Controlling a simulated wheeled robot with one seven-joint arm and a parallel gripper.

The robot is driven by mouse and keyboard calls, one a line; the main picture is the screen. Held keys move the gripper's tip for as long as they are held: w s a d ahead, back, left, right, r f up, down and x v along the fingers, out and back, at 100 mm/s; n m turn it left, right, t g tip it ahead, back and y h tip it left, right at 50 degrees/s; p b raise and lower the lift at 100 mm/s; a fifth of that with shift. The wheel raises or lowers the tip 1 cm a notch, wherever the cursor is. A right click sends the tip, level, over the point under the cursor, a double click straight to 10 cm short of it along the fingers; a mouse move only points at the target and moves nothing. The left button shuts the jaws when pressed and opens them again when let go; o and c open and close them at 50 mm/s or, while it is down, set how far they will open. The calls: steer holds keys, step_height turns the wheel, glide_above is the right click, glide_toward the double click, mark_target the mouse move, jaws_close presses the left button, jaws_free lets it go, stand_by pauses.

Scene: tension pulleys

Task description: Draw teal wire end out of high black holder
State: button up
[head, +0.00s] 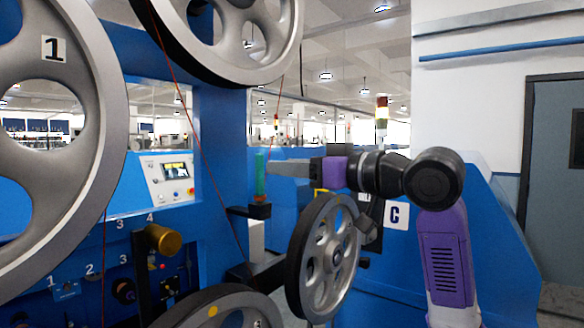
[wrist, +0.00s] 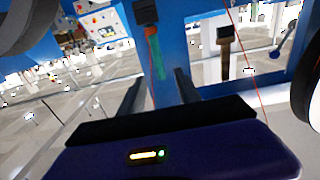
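The teal wire end (head: 260,177) stands upright in a black holder (head: 260,211) on the blue machine frame, with a bit of orange at its base. My gripper (head: 268,169) comes in level from the right, its grey fingers beside the teal piece. In the wrist view, which looks turned over, the black holder (wrist: 147,12) is at the top and the teal wire end (wrist: 158,62) hangs below it. There my gripper (wrist: 158,80) shows two dark fingers apart, with the teal piece in line between their tips. I see no contact.
A large pulley numbered 1 (head: 112,115) fills the left, and another hangs at the top (head: 222,72). A pulley (head: 296,262) stands below my arm. A thin red wire (head: 201,140) runs down left of the holder. A brown post with a black end (wrist: 225,52) shows in the wrist view.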

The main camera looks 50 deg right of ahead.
mark_target(263, 165)
steer(key=shift+w+a+p, duration=0.1)
steer(key=shift+w+p, duration=0.25)
steer(key=shift+w, duration=3.5)
jaws_close()
